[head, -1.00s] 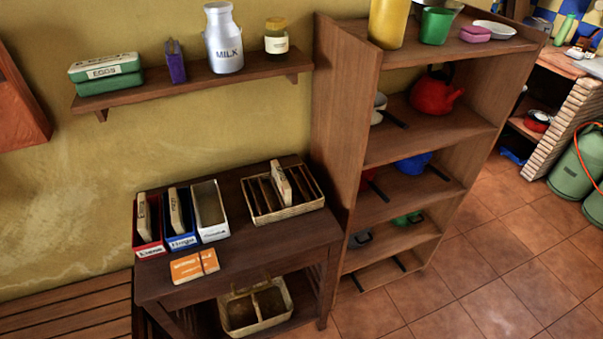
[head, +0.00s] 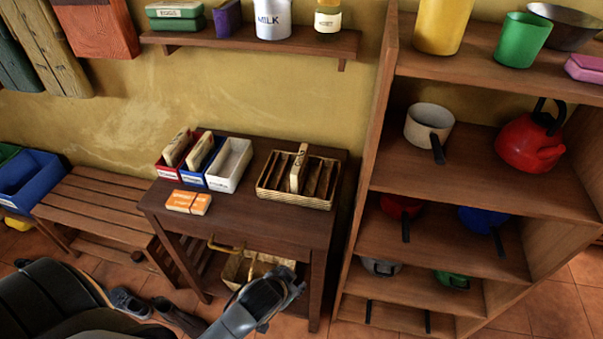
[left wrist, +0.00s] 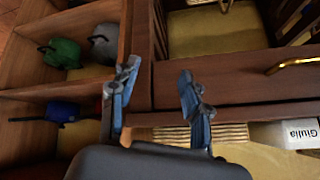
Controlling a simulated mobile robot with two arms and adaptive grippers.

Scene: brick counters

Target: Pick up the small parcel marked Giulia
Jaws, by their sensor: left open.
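Several small tan parcels stand on the dark table (head: 250,222): one in the wicker slotted rack (head: 325,203), one in the red box (head: 160,172) and one in the blue box (head: 192,180). The writing on the rack parcel (head: 299,169), the red-box parcel (head: 176,148) and the blue-box parcel (head: 201,151) is too small to read. The name Giulia reads upside down on the white box (left wrist: 284,133) in the left wrist view; this box (head: 230,165) looks empty. My left gripper (head: 285,288) is open and empty, in front of the table below its top. Its fingers (left wrist: 160,90) show apart in the left wrist view.
An orange packet (head: 188,202) lies near the table's front edge. A drawer with a brass handle (left wrist: 292,64) is under the tabletop, and a basket (head: 236,272) stands below. A tall shelf (head: 360,190) with pots stands close on the right; a bench (head: 110,205) is left.

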